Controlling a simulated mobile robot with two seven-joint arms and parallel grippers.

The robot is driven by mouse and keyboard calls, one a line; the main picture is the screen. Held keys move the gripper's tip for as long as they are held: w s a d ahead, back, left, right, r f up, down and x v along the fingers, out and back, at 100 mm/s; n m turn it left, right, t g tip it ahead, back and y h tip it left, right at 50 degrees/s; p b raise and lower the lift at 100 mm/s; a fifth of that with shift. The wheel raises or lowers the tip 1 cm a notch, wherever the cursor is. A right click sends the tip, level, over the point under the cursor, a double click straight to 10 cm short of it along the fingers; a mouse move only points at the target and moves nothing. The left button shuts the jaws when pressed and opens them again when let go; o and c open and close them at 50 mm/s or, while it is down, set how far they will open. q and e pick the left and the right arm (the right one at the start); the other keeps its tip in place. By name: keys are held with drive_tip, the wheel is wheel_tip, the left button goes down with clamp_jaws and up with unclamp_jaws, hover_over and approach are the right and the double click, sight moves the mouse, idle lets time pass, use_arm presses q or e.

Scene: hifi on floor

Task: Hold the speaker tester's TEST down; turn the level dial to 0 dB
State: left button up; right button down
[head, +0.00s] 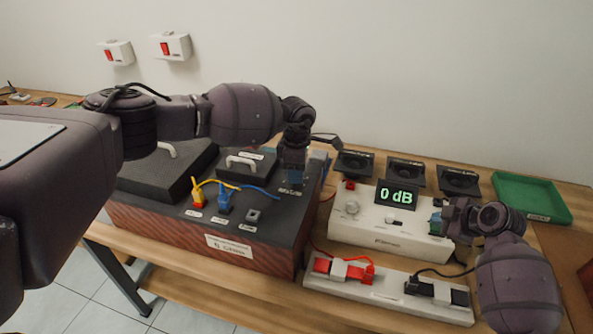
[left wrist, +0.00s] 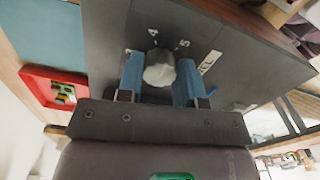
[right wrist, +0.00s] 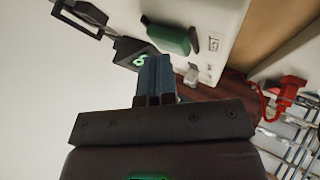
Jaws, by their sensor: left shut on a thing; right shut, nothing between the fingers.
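The speaker tester is a white box (head: 385,238) whose display (head: 397,195) reads 0 dB in green; the display also shows in part in the right wrist view (right wrist: 138,57). My right gripper (head: 437,222) is shut and empty, its blue fingertips at the tester's right end. The TEST control cannot be made out; I cannot tell whether the fingertips press it. My left gripper (head: 292,175) is over the back right of the dark-topped box. In the left wrist view its blue fingers are shut on a pale round dial (left wrist: 159,68), beside printed 4 and 5 marks.
The dark-topped box (head: 270,228) carries yellow and blue plugs (head: 223,202) with cables. Several small black speakers (head: 405,171) stand behind the tester. A green tray (head: 530,196) lies at the right. A white strip (head: 390,294) with red and black plugs lies in front.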

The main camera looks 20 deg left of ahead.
idle(0.3)
use_arm(q)
drive_tip(key=o, duration=0.9)
